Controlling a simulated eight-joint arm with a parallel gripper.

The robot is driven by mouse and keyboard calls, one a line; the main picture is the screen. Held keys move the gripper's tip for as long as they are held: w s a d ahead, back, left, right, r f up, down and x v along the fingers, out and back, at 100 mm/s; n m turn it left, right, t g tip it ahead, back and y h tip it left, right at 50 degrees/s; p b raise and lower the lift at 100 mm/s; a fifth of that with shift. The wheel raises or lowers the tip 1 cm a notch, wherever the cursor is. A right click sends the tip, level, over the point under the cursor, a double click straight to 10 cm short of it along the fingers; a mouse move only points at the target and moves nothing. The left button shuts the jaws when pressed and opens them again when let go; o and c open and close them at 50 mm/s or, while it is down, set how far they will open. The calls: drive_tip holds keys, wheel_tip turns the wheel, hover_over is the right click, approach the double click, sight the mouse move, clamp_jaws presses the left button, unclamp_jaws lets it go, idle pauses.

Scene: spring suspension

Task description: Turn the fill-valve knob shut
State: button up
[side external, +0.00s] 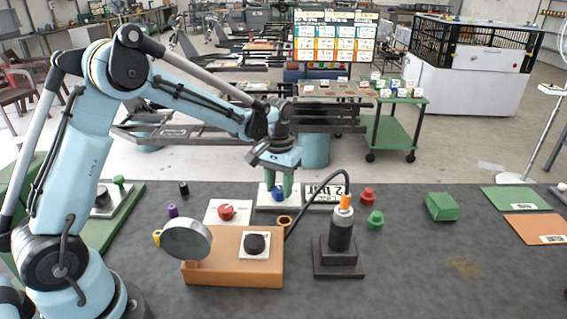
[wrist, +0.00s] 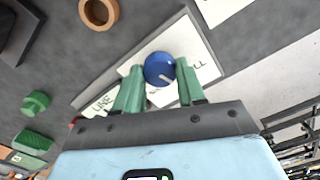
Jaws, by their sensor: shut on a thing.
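The blue knob (wrist: 159,68) sits on a white plate (wrist: 203,62) with black lettering, partly hidden, that ends in "LL". A pale pointer mark on the knob points toward the lower right in the wrist view. In the side external view the knob (side external: 278,195) shows low between the green fingers. My gripper (wrist: 160,72) is shut on the knob, one green finger on each side of it. The gripper (side external: 279,190) points down from above in the side external view.
A red knob (side external: 226,211) on a white plate is left of my gripper. In front stand an orange box (side external: 215,271) with a black knob (side external: 256,243), a round gauge (side external: 186,239) and a dark post (side external: 342,238) with a curved cable. A copper ring (side external: 285,221) lies near.

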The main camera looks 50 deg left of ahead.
sight(279, 189)
drive_tip(key=m, duration=0.6)
drive_tip(key=shift+m, duration=0.3)
drive_tip(key=m, duration=0.5)
drive_tip(key=shift+m, duration=0.4)
drive_tip(key=o, duration=1.1)
drive_tip(key=shift+c, duration=0.2)
drive_tip(key=shift+r, duration=0.1)
wheel_tip(279, 189, up, 12)
